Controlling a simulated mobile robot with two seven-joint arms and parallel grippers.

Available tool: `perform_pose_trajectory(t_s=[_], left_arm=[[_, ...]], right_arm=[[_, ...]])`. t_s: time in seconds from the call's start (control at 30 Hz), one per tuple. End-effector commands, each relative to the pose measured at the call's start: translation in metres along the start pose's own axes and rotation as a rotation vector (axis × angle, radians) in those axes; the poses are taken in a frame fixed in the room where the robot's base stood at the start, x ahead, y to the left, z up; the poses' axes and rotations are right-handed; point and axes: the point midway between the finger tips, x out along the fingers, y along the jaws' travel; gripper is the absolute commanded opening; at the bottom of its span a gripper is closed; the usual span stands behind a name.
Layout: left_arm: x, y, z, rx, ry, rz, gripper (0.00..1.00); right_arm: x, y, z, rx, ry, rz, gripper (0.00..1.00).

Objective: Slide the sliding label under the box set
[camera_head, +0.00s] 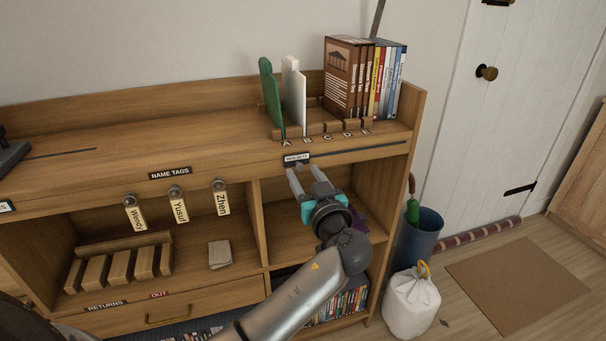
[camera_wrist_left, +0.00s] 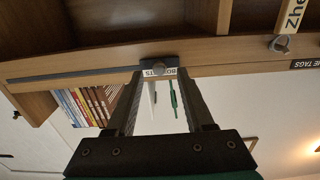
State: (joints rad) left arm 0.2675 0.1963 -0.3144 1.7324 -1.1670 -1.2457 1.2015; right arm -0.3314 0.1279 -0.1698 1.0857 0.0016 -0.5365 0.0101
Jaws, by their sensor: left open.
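The sliding label (camera_head: 297,158), a small white tag reading like "BOX SETS", sits on the dark rail along the shelf's front edge, roughly below letters A and B. The box set (camera_head: 341,78), brown cases with a building picture, stands upright on the top shelf, to the right of the label. My left gripper (camera_head: 306,174) is open just in front of and below the label. My right gripper is not in view.
A green divider (camera_head: 269,95) and a white divider (camera_head: 294,95) stand left of the cases. Several coloured cases (camera_head: 387,80) stand right of the box set. The rail (camera_head: 370,146) is clear right of the label. Name tags (camera_head: 179,207) hang at left.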

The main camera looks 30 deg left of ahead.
Motion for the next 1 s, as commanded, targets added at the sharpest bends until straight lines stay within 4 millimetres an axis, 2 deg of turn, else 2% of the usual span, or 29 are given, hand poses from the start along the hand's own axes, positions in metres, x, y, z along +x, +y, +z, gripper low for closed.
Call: perform_pose_trajectory(t_s=[0.2,0.47,0.93,1.0], left_arm=[[0.016,0.0,0.0,0.001,0.0,0.0,0.53],[0.017,0.0,0.0,0.001,-0.001,0.0,0.53],[0.016,0.0,0.0,0.001,-0.001,0.0,0.01],[0.016,0.0,0.001,0.001,-0.001,0.0,0.0]], right_arm=[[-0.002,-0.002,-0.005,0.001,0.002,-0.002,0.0],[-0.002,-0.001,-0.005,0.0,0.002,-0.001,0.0],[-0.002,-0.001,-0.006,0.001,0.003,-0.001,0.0],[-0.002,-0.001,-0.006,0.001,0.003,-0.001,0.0]])
